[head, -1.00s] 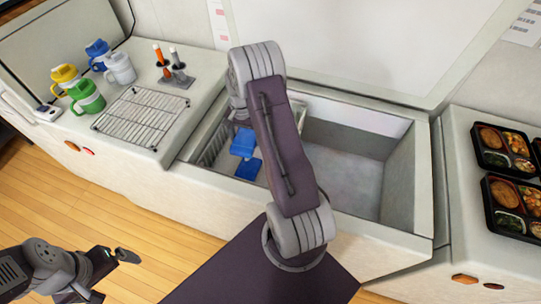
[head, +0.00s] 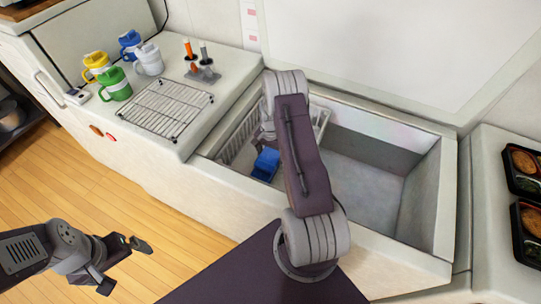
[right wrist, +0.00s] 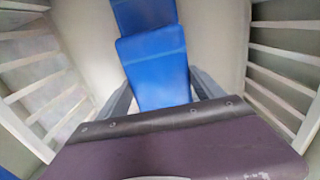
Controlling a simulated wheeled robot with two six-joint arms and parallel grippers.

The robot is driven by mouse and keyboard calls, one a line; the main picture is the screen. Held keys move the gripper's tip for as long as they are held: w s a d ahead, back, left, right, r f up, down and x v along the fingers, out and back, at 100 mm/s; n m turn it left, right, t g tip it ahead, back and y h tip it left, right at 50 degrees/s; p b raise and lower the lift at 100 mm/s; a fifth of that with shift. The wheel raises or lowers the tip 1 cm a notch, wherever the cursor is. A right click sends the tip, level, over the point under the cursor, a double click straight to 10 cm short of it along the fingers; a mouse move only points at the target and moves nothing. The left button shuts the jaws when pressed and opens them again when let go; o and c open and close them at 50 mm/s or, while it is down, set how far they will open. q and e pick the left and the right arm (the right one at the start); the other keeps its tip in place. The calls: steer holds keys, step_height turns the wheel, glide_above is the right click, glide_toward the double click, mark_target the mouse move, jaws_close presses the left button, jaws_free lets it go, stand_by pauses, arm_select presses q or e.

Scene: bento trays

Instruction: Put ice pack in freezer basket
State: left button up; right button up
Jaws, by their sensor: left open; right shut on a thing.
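The blue ice pack (head: 265,163) is in the white slatted freezer basket (head: 237,142), at the left end of the open freezer. In the right wrist view, my right gripper (right wrist: 162,88) is shut on the ice pack (right wrist: 152,60), with the basket's slatted walls (right wrist: 285,62) on both sides. The blue shows as two sections; I cannot tell whether they are one piece. My right arm hides part of the basket in the head view. My left gripper (head: 122,262) is open and empty above the floor at the lower left.
The freezer's grey interior (head: 365,190) to the right of the basket is empty. A wire rack (head: 165,108), several mugs (head: 115,85) and a holder with an orange marker (head: 200,72) stand on the left counter. Bento trays (head: 525,170) lie on the right counter.

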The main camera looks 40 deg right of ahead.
mark_target(270, 155)
steer(key=shift+w+d+f, duration=0.1)
steer(key=shift+f, duration=0.25)
steer(key=o, duration=1.9)
steer(key=shift+r, duration=0.5)
step_height(270, 155, up, 12)
steer(key=f, duration=0.1)
steer(key=s+a+r+n, duration=0.2)
steer(key=s+a+n, duration=0.2)
steer(key=s+a, duration=0.1)
steer(key=s+a+r+n, duration=0.3)
steer(key=s+a+n, duration=0.1)
steer(key=a, duration=0.4)
steer(key=s+a+r+n+t+p, duration=0.1)
steer(key=s+a+r+n, duration=0.2)
steer(key=s+a, duration=0.3)
steer(key=shift+s+a+r+n, duration=0.25)
steer(key=shift+s+n, duration=0.1)
steer(key=shift+n, duration=0.35)
